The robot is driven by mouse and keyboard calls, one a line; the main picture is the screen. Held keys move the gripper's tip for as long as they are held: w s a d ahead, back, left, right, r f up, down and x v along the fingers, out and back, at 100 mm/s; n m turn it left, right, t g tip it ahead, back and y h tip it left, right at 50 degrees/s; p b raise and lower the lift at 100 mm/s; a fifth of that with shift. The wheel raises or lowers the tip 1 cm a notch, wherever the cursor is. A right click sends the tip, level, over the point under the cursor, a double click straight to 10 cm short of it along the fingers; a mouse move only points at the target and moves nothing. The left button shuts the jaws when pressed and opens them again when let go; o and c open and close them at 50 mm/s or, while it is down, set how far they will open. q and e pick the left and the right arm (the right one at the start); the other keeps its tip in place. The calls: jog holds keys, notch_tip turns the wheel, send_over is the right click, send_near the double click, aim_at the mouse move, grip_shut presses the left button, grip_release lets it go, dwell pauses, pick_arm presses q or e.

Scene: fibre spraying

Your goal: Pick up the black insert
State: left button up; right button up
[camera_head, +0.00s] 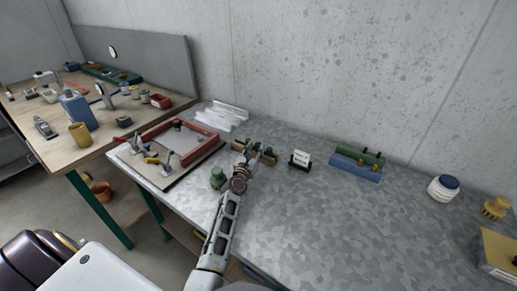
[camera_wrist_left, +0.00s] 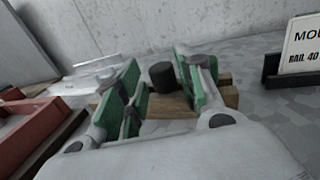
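The black insert (camera_wrist_left: 162,77) is a short dark cylinder standing upright at a wooden block (camera_wrist_left: 222,96) in the left wrist view. My left gripper (camera_wrist_left: 156,70) has its two green-padded fingers spread, one on each side of the insert, with visible gaps. In the head view my left gripper (camera_head: 258,150) reaches over the wooden block (camera_head: 270,159) on the grey table. The insert cannot be made out clearly there, as the gripper covers that spot. My right gripper does not show in either view.
A red frame (camera_head: 205,147) on a board lies left of the gripper, with clear strips (camera_head: 222,114) behind it. A small sign (camera_head: 300,159) stands close on the right. A green knob-like item (camera_head: 217,178) stands beside my arm.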

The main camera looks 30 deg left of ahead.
aim_at(257, 147)
pick_arm(q)
jog(key=shift+w, duration=0.15)
jog(key=shift+w+a+f+b, duration=0.15)
jog(key=shift+w+f+b, duration=0.05)
jog(key=shift+w+b, duration=0.45)
jog(key=shift+w, duration=0.4)
jog(key=shift+w+a+f+b, duration=0.15)
jog(key=shift+w+b, duration=0.3)
jog(key=shift+w, duration=0.45)
jog(key=shift+w+a, duration=0.1)
jog(key=shift+w, duration=0.4)
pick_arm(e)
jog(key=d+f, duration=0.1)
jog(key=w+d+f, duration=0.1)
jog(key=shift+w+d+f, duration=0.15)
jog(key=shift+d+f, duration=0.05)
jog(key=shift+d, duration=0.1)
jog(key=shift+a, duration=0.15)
pick_arm(q)
jog(key=shift+c, duration=0.3)
